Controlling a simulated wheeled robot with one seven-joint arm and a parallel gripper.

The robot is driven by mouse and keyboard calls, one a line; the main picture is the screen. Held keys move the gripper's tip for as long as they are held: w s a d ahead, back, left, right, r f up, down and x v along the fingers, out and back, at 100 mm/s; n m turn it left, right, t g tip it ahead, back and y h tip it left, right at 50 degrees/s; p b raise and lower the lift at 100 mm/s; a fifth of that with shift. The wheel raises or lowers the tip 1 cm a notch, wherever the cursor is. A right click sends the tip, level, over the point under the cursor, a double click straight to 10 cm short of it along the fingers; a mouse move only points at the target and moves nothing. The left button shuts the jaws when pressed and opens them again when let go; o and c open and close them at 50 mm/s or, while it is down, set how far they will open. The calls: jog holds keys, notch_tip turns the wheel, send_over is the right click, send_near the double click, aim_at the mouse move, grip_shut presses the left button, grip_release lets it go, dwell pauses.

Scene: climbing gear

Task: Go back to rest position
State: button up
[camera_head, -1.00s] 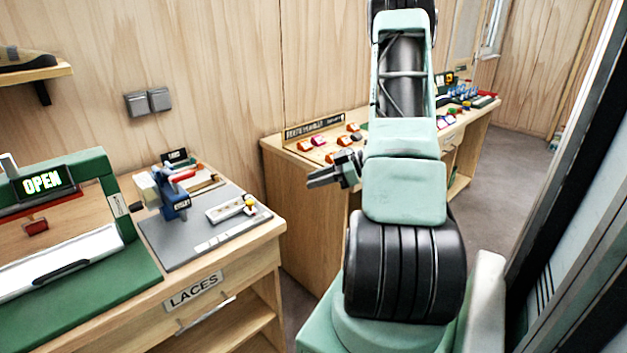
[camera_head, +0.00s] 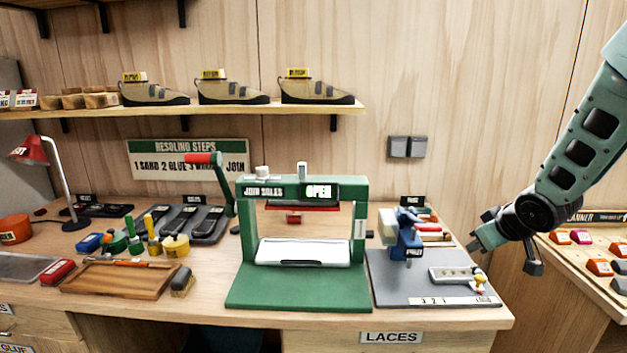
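My gripper (camera_head: 482,240) is at the right, in front of the wooden wall and beside the right end of the workbench (camera_head: 480,318). My arm comes down to it from the upper right. The gripper is seen from the side and I see nothing held in it. Its finger gap cannot be made out.
A green sole press (camera_head: 300,290) with an "OPEN" sign stands mid-bench. Right of it, a grey board (camera_head: 405,285) bears a blue clamp-like tool (camera_head: 400,235). A wooden tray (camera_head: 120,278) lies at left. Shoes (camera_head: 230,90) stand on a shelf. A second table (camera_head: 570,290) is at right.

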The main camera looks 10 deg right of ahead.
jog(key=s+a+n+g, duration=0.2)
jog(key=s+a, duration=0.6)
jog(key=a, duration=0.4)
jog(key=s+a+r+n+g+y, duration=0.1)
jog(key=s+a+n+g, duration=0.1)
jog(key=s+a, duration=0.7)
jog(key=s+a+r+n+g+y, duration=0.1)
jog(key=s+a+g, duration=0.3)
jog(key=s+a, duration=0.4)
jog(key=a+n, duration=0.1)
jog(key=a, duration=0.6)
jog(key=shift+s+a, duration=0.15)
jog(key=shift+s, duration=0.25)
